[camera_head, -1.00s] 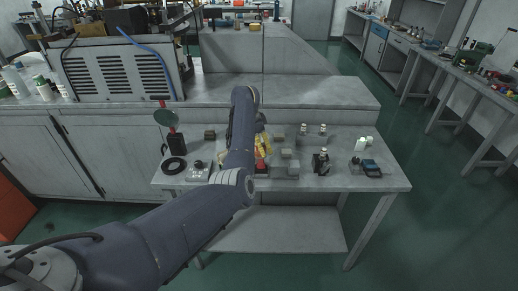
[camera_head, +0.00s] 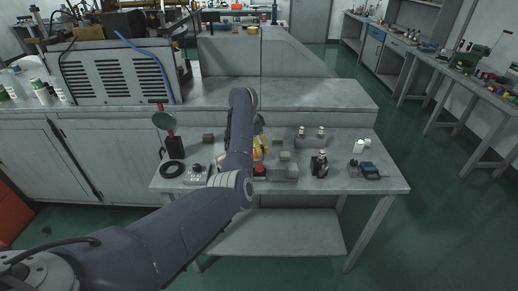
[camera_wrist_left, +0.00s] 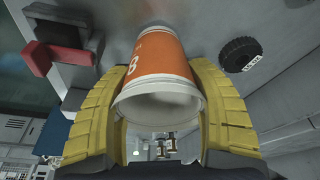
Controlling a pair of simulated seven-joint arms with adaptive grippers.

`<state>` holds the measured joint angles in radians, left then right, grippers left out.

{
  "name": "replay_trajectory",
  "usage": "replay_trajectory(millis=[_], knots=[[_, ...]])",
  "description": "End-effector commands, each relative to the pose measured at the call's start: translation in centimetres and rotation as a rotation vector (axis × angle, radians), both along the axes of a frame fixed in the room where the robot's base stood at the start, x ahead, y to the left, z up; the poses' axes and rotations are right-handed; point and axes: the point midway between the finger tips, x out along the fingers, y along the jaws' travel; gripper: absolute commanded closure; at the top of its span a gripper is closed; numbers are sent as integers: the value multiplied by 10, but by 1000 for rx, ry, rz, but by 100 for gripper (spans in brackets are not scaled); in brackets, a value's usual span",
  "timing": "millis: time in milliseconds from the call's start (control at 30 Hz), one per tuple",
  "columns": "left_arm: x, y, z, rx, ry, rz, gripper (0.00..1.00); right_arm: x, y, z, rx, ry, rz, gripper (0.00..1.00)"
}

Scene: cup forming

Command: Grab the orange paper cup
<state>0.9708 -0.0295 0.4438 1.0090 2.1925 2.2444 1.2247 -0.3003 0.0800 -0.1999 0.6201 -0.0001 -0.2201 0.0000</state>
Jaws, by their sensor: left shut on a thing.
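The orange paper cup (camera_wrist_left: 163,60) has a white rim and white lettering, and fills the middle of the left wrist view with its open end towards the camera. The yellow fingers of my left gripper (camera_wrist_left: 160,75) press on both sides of the cup. In the head view my left gripper (camera_head: 260,146) shows only in part beside my arm, over the middle of the grey table (camera_head: 270,229). My arm covers much of it there, and I cannot make out the cup clearly. My right gripper is in neither view.
Small grey boxes (camera_head: 285,171) stand close to the right of the gripper, with a black device (camera_head: 319,164) farther right. The front right tabletop is mostly clear.

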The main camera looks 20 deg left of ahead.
Motion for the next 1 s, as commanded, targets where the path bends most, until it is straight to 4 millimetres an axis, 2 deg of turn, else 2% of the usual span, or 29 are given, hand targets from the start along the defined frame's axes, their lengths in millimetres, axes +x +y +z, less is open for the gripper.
replay_trajectory(millis=[267,700,1000], knots=[[1,0,37,1,-3,1,59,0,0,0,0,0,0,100],[1,-1,146,0,-4,1,59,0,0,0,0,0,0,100],[2,-1,181,-3,-8,2,59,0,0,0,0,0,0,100]])
